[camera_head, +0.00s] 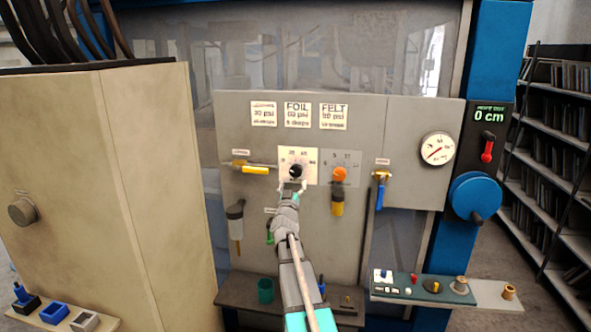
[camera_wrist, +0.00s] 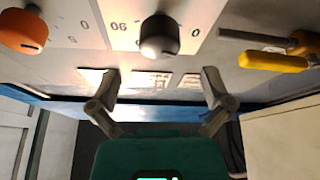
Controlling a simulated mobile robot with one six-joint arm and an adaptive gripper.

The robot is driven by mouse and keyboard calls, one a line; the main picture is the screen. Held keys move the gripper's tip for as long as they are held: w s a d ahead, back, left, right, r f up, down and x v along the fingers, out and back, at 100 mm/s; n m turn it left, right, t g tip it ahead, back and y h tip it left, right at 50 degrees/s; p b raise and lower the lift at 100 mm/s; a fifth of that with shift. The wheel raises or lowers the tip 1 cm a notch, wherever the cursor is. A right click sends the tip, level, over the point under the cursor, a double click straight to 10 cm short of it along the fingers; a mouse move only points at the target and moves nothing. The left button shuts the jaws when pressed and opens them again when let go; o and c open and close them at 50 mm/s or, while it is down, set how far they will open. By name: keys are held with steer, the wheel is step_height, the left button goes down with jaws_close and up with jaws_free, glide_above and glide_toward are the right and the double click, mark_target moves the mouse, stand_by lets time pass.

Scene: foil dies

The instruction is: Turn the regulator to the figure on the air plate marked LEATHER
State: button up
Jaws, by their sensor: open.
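The black regulator knob (camera_head: 296,171) sits on a white scale plate (camera_head: 285,156) on the grey panel. It also shows in the wrist view (camera_wrist: 160,36), with 90 printed beside it. Where its pointer stands I cannot tell. Three cards hang above: a left card (camera_head: 264,114) with a heading too small to read surely and apparently 30 psi, a FOIL card (camera_head: 298,115) with apparently 60 psi, and a FELT card (camera_head: 333,116) with apparently 90 psi. My gripper (camera_wrist: 160,76) is open and empty, just short of the knob, which lies centred between the fingers in the wrist view.
An orange knob (camera_head: 339,174) on a grey scale sits right of the regulator. A yellow-handled valve (camera_head: 255,169) is to its left, and a blue lever (camera_head: 380,190) further right. A round gauge (camera_head: 437,148) is at right. A cream cabinet (camera_head: 150,160) stands at left.

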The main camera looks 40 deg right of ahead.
mark_target(295, 174)
steer(key=shift+p+x, duration=0.95)
steer(key=shift+x, duration=2.2)
steer(key=c, duration=1.1)
